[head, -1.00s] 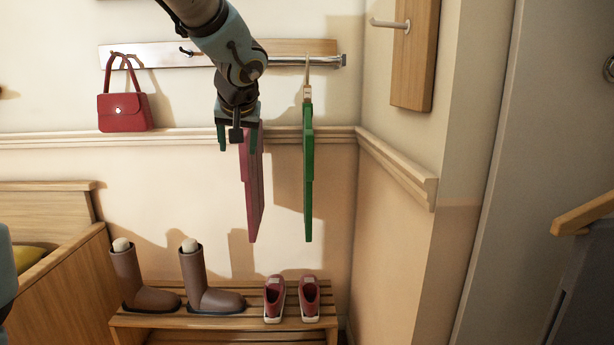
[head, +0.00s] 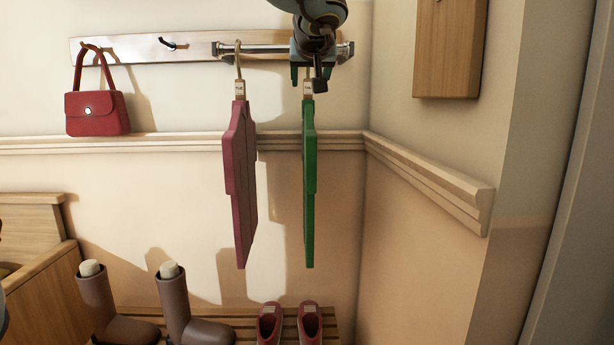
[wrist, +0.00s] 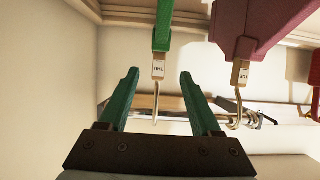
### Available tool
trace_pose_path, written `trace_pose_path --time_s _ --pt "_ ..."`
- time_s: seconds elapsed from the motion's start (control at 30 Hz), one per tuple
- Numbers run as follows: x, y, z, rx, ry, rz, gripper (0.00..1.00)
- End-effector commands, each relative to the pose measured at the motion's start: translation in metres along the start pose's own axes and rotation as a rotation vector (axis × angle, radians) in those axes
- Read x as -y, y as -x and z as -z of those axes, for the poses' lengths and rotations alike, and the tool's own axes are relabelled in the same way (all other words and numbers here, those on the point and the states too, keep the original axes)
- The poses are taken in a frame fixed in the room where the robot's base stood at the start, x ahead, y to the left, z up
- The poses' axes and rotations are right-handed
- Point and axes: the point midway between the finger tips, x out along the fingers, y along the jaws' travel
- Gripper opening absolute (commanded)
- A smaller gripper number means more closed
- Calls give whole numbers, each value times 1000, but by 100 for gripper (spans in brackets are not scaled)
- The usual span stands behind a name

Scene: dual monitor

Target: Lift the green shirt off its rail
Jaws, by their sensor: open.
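The green shirt (head: 310,185) hangs edge-on from the short rail (head: 270,48), at the right of the pink shirt (head: 241,185). In the wrist view the green shirt (wrist: 163,25) comes in at the top, with a white tag (wrist: 158,69) and a hook below it. My gripper (head: 308,76) is at the top of the green shirt, just below the rail's right end. Its two green fingers (wrist: 159,75) are open, one on each side of the tag and hook, with gaps on both sides. My wrist hides the upper part of the hook in the head view.
The pink shirt (wrist: 265,25) hangs close beside the fingers. A red handbag (head: 97,113) hangs at the left. Boots (head: 181,305) and red shoes (head: 310,322) stand below. A wall corner and wooden panel (head: 450,50) are close at the right.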

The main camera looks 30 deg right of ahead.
Motion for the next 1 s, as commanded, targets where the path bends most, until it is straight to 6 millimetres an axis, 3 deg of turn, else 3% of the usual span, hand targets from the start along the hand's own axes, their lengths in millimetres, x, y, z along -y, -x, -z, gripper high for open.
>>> trace_pose_path --time_s 0.13,0.4,0.63,1.0 --pt "-2 -5 2 -4 2 -2 65" --pt "-2 -44 3 -4 1 -2 65" --pt "-1 -61 5 -3 2 -2 65" --pt "0 -106 9 -4 1 -2 65"
